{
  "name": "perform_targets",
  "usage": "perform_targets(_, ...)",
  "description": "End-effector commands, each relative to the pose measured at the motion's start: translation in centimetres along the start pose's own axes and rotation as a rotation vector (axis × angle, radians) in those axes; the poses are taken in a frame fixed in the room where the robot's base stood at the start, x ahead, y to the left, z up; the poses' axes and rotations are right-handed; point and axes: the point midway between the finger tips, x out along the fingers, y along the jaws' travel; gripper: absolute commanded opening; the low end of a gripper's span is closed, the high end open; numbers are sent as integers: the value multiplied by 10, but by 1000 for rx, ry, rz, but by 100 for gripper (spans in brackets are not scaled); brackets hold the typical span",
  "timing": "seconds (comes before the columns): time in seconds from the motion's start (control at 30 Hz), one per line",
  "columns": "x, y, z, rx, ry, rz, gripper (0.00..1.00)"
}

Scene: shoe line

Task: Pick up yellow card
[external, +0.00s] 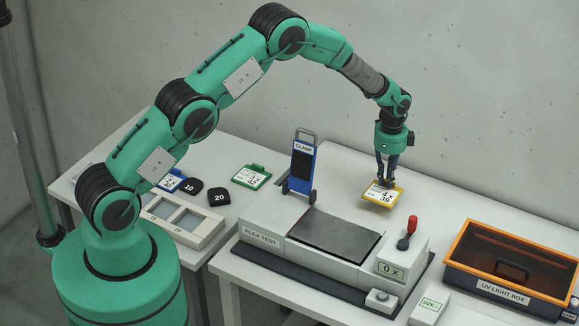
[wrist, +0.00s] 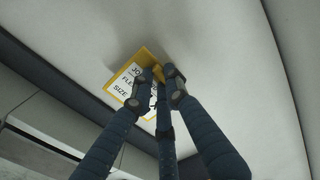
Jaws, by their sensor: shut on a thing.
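The yellow card (external: 381,198) has a yellow frame around a white printed label. In the external view it is at my gripper's fingertips, over the white table behind the flex test machine. My gripper (external: 386,182) points down and is shut on the card's upper edge. In the wrist view the fingers of my gripper (wrist: 163,78) close on the yellow card (wrist: 125,82) and cover part of its print. The card is tilted. I cannot tell whether its lower edge touches the table.
The flex test machine (external: 330,238) with a red-knobbed lever (external: 411,226) stands in front of the card. A blue clamp (external: 301,168) stands to the left. An orange-rimmed UV light box (external: 459,244) is at the right. A green card (external: 251,176) lies on the left table.

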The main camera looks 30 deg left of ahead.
Motion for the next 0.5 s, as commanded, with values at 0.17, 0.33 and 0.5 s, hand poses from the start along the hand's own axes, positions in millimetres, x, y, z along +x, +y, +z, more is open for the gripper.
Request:
perform_targets(0.17,-3,23,10,0,0,0,0)
perform_targets(0.33,-4,40,18,0,0,0,0)
perform_targets(0.5,-6,51,23,0,0,0,0)
